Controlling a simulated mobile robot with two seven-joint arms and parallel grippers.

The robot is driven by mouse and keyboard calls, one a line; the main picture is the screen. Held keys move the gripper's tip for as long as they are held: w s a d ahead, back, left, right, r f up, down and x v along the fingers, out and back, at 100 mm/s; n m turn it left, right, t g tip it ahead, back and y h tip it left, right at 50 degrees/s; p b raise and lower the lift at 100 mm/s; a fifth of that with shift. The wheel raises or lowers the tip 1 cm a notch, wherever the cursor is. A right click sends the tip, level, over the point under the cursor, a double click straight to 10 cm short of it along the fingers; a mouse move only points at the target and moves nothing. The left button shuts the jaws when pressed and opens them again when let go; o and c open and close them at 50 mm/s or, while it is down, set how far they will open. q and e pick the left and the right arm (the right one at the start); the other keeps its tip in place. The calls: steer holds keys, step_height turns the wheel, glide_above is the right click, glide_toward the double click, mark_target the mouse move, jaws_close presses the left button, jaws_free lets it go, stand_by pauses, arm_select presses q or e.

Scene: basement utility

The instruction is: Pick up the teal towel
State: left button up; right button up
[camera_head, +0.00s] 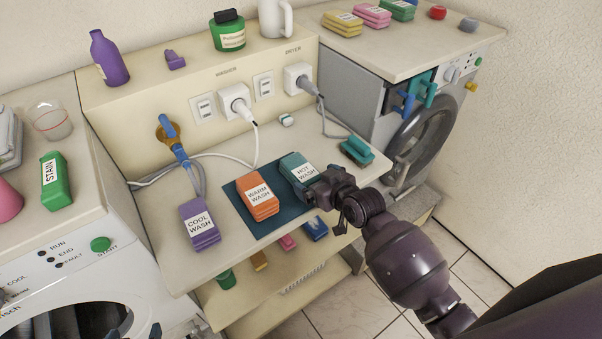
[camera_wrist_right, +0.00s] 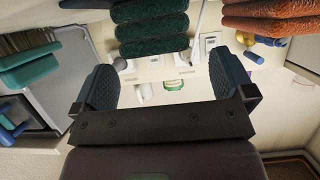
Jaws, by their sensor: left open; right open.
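The teal towel (camera_head: 298,167) is a folded stack with a white HOT WASH label, lying on a dark teal mat (camera_head: 284,212) on the low counter. My right gripper (camera_head: 329,194) is close to its right front side and partly overlaps it in the head view. In the right wrist view the jaws (camera_wrist_right: 165,88) are spread and empty, with the dark green-teal layers of the towel (camera_wrist_right: 150,32) ahead at the top; contact cannot be told. My left gripper (camera_head: 178,332) shows only by its tips at the bottom edge of the head view.
An orange WARM WASH stack (camera_head: 258,198) lies left of the towel, and a purple COOL WASH stack (camera_head: 199,224) further left. A smaller teal item (camera_head: 357,151) lies to the right. Plugs and cables run behind. A dryer (camera_head: 420,120) stands right, a washer (camera_head: 85,260) left.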

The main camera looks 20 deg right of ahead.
mark_target(307, 174)
steer(key=shift+x, duration=2.3)
steer(key=shift+d, duration=0.1)
steer(key=c, duration=1)
steer(key=shift+c, duration=0.2)
